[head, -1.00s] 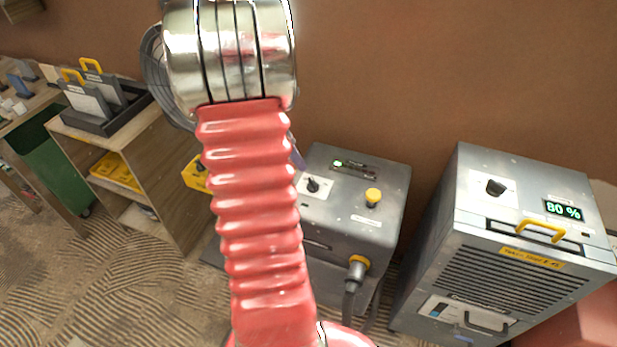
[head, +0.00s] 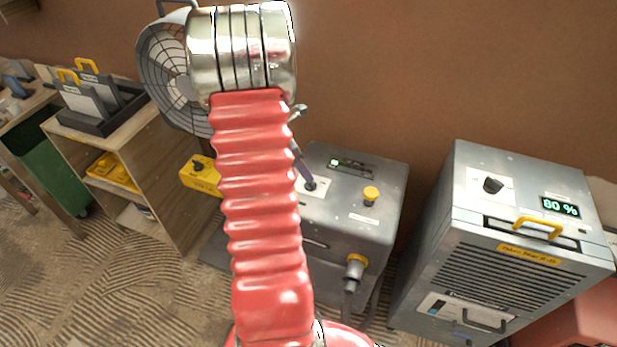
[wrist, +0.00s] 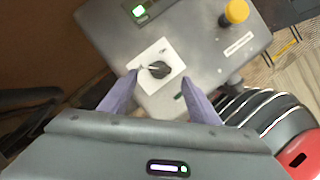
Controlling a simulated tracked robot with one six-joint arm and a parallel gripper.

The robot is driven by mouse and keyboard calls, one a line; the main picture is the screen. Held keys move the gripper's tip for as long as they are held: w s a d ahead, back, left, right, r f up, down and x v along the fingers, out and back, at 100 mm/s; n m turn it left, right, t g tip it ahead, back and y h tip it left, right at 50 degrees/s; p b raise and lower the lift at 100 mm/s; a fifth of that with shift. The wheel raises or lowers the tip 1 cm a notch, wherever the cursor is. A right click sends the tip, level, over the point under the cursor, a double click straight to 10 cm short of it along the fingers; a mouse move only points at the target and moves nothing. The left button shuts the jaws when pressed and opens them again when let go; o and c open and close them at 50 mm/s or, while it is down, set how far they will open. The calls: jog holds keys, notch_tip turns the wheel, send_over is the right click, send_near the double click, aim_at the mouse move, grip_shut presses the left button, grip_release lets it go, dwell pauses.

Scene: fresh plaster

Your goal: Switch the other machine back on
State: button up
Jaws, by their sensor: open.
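A grey box machine (head: 365,215) stands in the middle of the head view. Its top has a black rotary knob (head: 310,186) on a white plate, a yellow button (head: 371,195) and a small lit green light (head: 336,162). The knob (wrist: 159,70) also shows in the wrist view, with a pale pointer line. My gripper (wrist: 161,78) is open, its two purple fingers on either side of the knob; I cannot tell whether they touch it. A second grey machine (head: 520,275) at the right has a black knob (head: 493,185) and a lit display (head: 561,206) reading 80 %.
A round caged fan (head: 165,75) and a yellow box with a black knob (head: 200,175) are left of my arm. A wooden shelf (head: 165,160) carries a dark tray with upright panels. A plug and cable (head: 353,272) leave the middle machine's front. Patterned floor lies open at lower left.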

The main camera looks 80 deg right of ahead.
jog(key=x, duration=0.6)
jog(key=shift+f, duration=0.25)
jog(key=c, duration=1.1)
